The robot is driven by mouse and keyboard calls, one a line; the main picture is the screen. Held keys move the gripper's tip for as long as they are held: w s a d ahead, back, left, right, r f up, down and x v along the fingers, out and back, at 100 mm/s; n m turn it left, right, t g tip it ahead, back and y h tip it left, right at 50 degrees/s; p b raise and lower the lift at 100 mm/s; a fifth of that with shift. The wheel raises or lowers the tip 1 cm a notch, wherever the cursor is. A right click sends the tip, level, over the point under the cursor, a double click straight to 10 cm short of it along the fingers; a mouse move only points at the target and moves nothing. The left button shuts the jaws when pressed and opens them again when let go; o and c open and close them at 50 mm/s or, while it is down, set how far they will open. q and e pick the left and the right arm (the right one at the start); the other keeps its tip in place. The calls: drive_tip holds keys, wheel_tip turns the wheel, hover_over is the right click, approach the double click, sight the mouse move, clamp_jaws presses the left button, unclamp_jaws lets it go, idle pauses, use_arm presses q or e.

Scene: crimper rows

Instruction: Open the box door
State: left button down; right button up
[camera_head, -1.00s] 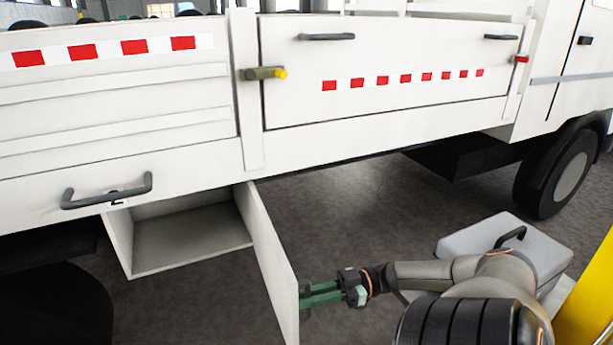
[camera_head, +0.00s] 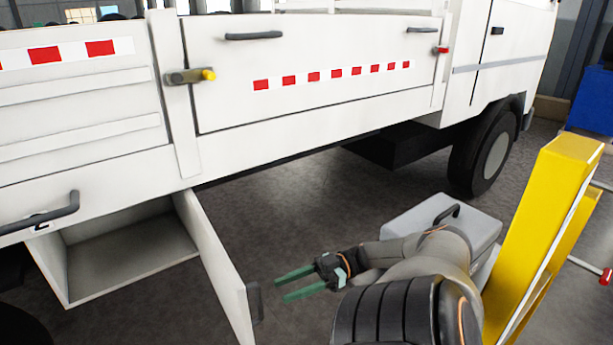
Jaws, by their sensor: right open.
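The box door (camera_head: 215,262) is a white panel that stands swung open from the box (camera_head: 115,262) under the truck bed. The box's inside shows and looks empty. A dark handle (camera_head: 255,302) sits on the door's outer face near its free edge. My right gripper (camera_head: 278,287) has green fingers that are spread apart and empty. It points left at the door and is a little to the right of the handle, apart from it. My left gripper is not in view.
The white truck side (camera_head: 310,60) runs above the box, with a grey bar handle (camera_head: 40,218) at the left. A truck wheel (camera_head: 490,155) stands at the right. A yellow post (camera_head: 545,220) is at the right. Grey floor (camera_head: 290,205) beyond my right gripper is clear.

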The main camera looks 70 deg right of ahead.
drive_tip(key=b+v, duration=0.1)
drive_tip(key=v, duration=0.4)
idle(0.5)
